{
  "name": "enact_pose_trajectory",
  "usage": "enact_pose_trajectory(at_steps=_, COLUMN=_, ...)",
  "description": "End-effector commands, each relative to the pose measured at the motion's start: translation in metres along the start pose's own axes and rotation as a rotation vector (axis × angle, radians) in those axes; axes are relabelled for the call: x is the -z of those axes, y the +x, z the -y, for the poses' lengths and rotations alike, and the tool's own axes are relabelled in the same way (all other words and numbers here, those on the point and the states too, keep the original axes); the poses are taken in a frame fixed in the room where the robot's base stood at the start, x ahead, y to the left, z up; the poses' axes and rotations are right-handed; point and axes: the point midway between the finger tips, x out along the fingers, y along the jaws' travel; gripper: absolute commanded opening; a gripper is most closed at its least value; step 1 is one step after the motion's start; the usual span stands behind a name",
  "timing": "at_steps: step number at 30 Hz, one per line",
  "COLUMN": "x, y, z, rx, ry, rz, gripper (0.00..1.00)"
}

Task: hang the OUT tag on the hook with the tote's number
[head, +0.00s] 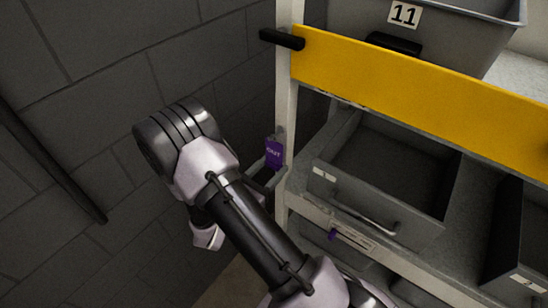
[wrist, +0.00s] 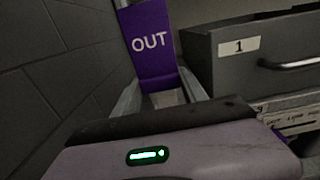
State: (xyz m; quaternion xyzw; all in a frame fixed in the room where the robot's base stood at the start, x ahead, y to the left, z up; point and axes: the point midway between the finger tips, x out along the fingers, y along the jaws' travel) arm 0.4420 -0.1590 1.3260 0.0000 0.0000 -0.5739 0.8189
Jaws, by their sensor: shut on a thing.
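The purple OUT tag (head: 273,152) is upright beside the rack's front left post. It also shows in the wrist view (wrist: 150,46), its white lettering facing me. My gripper (wrist: 158,92) is shut on the tag's lower part; in the head view my wrist partly hides the fingers (head: 268,171). A small grey piece (wrist: 123,3) shows at the tag's top edge; whether it is a hook or part of the tag I cannot tell. The grey tote (head: 440,30) on the upper shelf bears the number 11 (head: 404,14).
A yellow bar (head: 420,84) with a black handle (head: 282,39) crosses the rack's front. Below it is a grey bin (head: 385,170), labelled 1 in the wrist view (wrist: 239,46). A small purple piece (head: 333,234) is by the lower label strip. A block wall (head: 80,150) stands left.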

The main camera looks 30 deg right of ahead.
Motion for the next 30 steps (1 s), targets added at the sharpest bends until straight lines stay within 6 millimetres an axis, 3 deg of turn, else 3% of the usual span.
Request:
enact_pose_trajectory(at_steps=24, x=0.000, y=-0.013, z=-0.001, rx=0.000, ry=0.000, rz=0.000, gripper=0.00)
enact_pose_trajectory(at_steps=30, x=0.000, y=-0.026, z=-0.001, rx=-0.002, ry=0.000, rz=0.000, gripper=0.00)
